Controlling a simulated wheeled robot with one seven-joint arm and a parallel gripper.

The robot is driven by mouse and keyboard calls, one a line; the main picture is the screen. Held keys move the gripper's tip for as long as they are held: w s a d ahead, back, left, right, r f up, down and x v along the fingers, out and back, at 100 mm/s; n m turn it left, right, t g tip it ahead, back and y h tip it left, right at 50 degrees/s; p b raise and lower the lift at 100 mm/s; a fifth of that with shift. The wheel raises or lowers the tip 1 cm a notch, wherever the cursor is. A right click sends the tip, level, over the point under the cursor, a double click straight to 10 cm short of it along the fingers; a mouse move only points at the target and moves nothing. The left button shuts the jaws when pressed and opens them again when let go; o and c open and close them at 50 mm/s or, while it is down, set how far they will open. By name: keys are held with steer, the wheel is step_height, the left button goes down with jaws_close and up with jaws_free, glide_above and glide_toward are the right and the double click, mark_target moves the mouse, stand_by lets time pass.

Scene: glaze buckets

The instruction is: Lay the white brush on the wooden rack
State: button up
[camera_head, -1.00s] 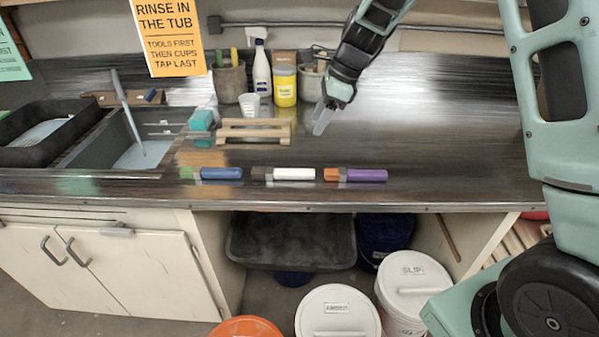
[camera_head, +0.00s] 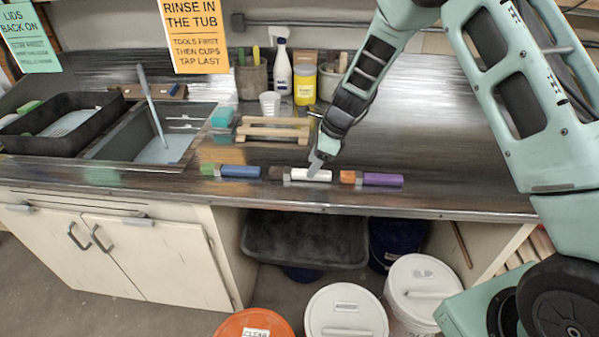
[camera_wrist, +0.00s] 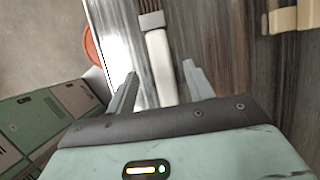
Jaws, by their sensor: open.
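The white brush (camera_head: 308,175) lies on the dark counter near its front edge, between a blue brush and a purple one. Its bristle end, dark brown with a grey band, points left in the head view. My gripper (camera_head: 316,165) is over the white brush, open and empty. In the wrist view the white brush handle (camera_wrist: 159,62) lies between the two fingers of my gripper (camera_wrist: 160,82), with the bristles at the top of the picture. I cannot tell the exact height gap. The wooden rack (camera_head: 273,130) stands empty behind the brushes. A corner also shows in the wrist view (camera_wrist: 284,20).
The blue brush (camera_head: 240,171) and purple brush (camera_head: 382,179) lie on either side. A white cup (camera_head: 270,104), a yellow jar (camera_head: 304,84) and a spray bottle (camera_head: 282,68) stand behind the rack. The sink (camera_head: 110,146) is at the left. The right counter is clear.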

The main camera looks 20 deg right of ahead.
mark_target(301, 174)
steer(key=shift+p+x, duration=0.3)
steer(key=shift+x, duration=1.35)
steer(key=shift+w+f, duration=0.1)
steer(key=shift+f, duration=0.05)
steer(key=c, duration=1.1)
steer(key=shift+c, duration=0.2)
